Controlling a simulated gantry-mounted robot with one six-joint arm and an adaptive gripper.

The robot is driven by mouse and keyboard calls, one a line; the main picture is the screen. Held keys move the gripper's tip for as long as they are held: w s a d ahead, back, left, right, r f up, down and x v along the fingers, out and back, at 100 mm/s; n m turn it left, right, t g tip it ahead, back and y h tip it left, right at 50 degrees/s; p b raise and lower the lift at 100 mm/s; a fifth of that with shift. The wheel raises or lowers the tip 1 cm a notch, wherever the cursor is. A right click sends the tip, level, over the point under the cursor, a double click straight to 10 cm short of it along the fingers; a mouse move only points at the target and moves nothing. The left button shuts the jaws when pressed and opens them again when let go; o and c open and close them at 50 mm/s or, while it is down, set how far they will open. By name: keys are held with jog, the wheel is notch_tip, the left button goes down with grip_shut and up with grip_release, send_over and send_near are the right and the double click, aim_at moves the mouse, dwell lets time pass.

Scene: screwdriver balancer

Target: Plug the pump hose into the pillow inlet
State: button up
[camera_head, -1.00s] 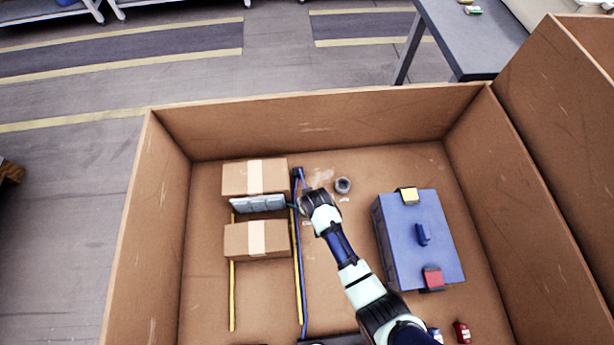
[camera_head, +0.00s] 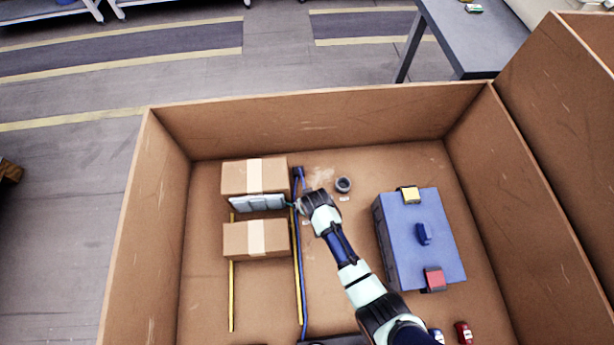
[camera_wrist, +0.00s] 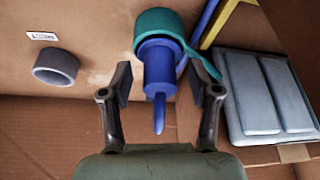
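The grey-blue pillow (camera_head: 257,203) sits between two cardboard boxes, just left of my gripper (camera_head: 303,204); it also shows at the right of the wrist view (camera_wrist: 265,95). In the wrist view, a blue nozzle (camera_wrist: 158,72) with a narrow tip stands below a teal collar (camera_wrist: 160,22). A teal strap runs from the collar toward the pillow. My gripper (camera_wrist: 162,90) is open, with a finger on each side of the nozzle and gaps showing on both sides. The blue hose (camera_head: 302,270) runs along the box floor beside a yellow strip. I cannot tell whether the nozzle joins the hose or the pillow.
The boxes (camera_head: 238,176) (camera_head: 236,242) stand behind and in front of the pillow. A grey ring (camera_head: 343,185) lies right of my gripper. A blue case (camera_head: 395,235) with yellow and red parts stands further right. High cardboard walls (camera_head: 320,125) enclose the area.

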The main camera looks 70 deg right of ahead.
jog(key=v, duration=1.2)
dwell(0.5)
jog(key=w+a+r+n+t+p, duration=0.35)
jog(key=w+a+r, duration=0.35)
jog(key=r, duration=0.4)
jog(key=w+a+r+n+t+p, duration=0.2)
jog(key=w+a+r+p, duration=0.35)
jog(key=r, duration=0.65)
jog(key=w+a+r+n+t+y+p, duration=0.2)
jog(key=a+r+n+p, duration=0.1)
jog(key=a+r, duration=0.7)
jog(key=w+a+r+n+t+y+p, duration=0.1)
jog(key=a+r+n+t+y+p, duration=0.15)
jog(key=a+r, duration=0.8)
notch_tip(320, 180, up, 36)
jog(key=d+p, duration=0.2)
jog(key=p, duration=3.4)
jog(key=shift+w+r+h+p, duration=0.2)
jog(key=shift+w+h+p, duration=0.05)
jog(key=shift+h+p, duration=0.1)
